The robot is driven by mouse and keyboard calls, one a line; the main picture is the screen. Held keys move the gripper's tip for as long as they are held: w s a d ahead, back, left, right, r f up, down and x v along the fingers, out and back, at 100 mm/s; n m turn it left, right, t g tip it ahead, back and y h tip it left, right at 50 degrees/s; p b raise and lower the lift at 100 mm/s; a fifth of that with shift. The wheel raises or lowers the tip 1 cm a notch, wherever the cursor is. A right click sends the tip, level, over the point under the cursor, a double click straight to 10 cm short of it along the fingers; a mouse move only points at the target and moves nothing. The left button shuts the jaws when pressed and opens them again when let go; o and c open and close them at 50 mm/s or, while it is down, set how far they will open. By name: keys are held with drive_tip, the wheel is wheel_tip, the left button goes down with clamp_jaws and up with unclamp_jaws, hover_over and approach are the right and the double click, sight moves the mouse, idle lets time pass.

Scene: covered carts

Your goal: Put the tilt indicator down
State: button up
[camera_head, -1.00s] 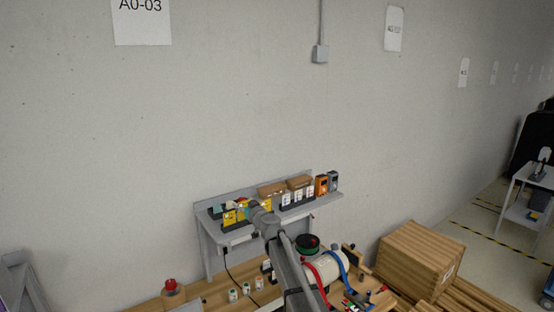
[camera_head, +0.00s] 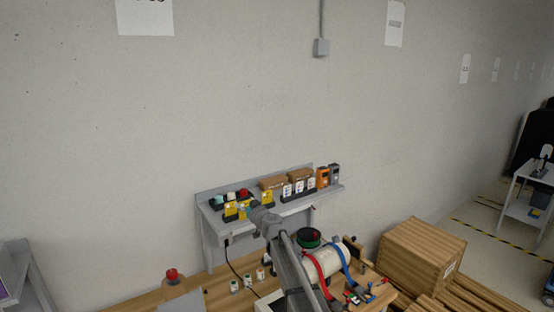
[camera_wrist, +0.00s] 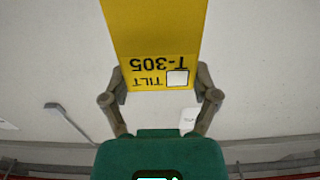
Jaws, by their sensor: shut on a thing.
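The tilt indicator (camera_wrist: 150,30) is a yellow piece marked "TILT T-305", with a small white square; its lettering appears upside down in the wrist view. My gripper (camera_wrist: 161,84) is shut on it, one finger at each side edge near its marked end. In the head view my gripper (camera_head: 252,207) is small and at the front of the grey wall shelf, among yellow pieces. I cannot tell there whether the held indicator touches the shelf or hangs in front of it.
The grey shelf (camera_head: 212,238) bears yellow cards (camera_head: 267,198), dark holders with white labels, brown boxes (camera_head: 272,183) and orange and grey devices (camera_head: 322,177). Below, a wooden bench holds a white cylinder (camera_head: 321,262) with red and blue straps. A wooden crate (camera_head: 415,255) stands right.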

wheel_tip(320, 180, down, 22)
drive_tip(key=b, duration=2.1)
drive_tip(key=shift+s+r, duration=0.1)
